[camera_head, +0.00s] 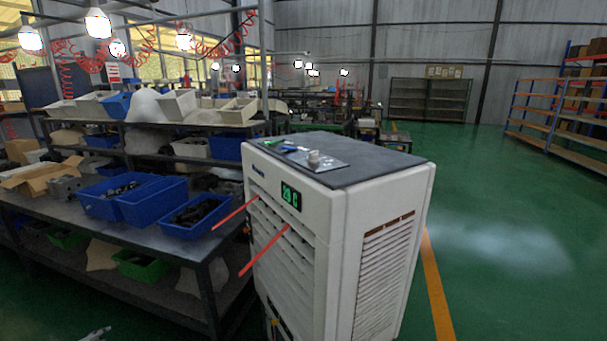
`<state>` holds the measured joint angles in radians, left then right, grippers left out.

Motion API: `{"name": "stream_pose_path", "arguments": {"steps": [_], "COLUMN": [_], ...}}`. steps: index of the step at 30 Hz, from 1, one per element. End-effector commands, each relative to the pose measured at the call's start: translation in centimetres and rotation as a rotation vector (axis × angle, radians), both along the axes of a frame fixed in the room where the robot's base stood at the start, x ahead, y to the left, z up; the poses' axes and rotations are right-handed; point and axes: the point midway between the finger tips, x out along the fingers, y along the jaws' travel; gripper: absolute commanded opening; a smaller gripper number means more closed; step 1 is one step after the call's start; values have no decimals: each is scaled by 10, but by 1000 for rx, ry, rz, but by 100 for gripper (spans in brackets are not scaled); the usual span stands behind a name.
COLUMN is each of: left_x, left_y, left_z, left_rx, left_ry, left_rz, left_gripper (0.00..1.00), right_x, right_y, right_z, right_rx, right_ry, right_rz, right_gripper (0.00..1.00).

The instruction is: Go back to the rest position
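A small grey piece (96,334), which looks like the tip of my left gripper, just shows at the bottom left edge. The rest of it is cut off, and I cannot tell whether it is open or shut. It appears low in front of the workbench, and I see nothing held in it. My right gripper is not in view. A white air-cooler-like cabinet (340,230) with a dark top and a green display (291,195) stands upright at the centre. Two red strips (264,250) stick out from its front grille.
A dark workbench (190,246) with blue bins (148,200) and an open cardboard box (42,177) fills the left side. Green bins (140,268) sit below. Green floor (500,240) lies clear at right beyond an orange line (436,290). Shelving (545,110) stands at far right.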

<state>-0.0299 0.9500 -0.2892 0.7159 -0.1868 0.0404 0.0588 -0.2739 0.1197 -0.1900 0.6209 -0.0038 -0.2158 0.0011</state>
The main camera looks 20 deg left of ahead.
Motion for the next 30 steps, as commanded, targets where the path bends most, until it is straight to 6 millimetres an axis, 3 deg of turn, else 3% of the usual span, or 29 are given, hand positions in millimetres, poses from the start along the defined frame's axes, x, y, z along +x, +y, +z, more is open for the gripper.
{"name": "stream_pose_path", "arguments": {"steps": [1,9,15,23,30], "left_x": [-22,-131,-190,-247,-256], "left_y": [10,54,73,87,43], "left_z": [-8,-34,-40,-44,-91], "left_rx": [7,45,67,88,15], "left_ry": [28,160,229,297,307], "left_rz": [37,225,322,411,416], "left_gripper": [45,45,45,45,45], "right_x": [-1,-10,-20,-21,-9], "right_y": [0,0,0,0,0], "right_z": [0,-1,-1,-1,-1], "right_rx": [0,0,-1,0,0], "right_ry": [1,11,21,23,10], "right_rz": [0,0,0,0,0], "right_gripper": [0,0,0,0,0]}}
